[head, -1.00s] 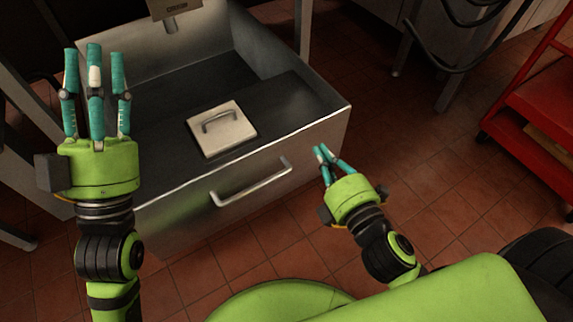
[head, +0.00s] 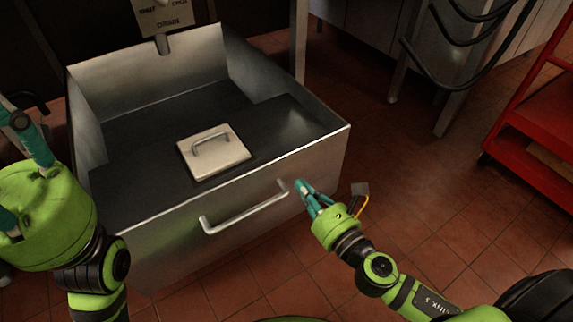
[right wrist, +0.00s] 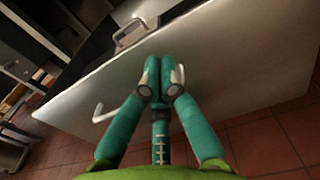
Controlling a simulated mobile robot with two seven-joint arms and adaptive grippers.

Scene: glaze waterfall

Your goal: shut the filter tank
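The filter tank (head: 160,232) is a grey metal, open-topped drawer-like box, pulled out over the floor. Its front has a bar handle (head: 245,208), which also shows in the right wrist view (right wrist: 108,112). My right gripper (head: 304,188) is at the tank's front face, just right of the handle's right end. In the right wrist view its fingers (right wrist: 158,64) are together with nothing between them; I cannot tell whether they touch the metal. My left gripper (head: 18,165) is at the left edge, partly cut off, fingers spread and empty, left of the tank.
A pale square lid (head: 213,153) with a small handle lies inside the tank. A drain spout (head: 163,42) hangs over the tank's back. A red cart (head: 545,130) stands at the right, with black hoses (head: 465,45) behind. The tiled floor (head: 430,200) right of the tank is clear.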

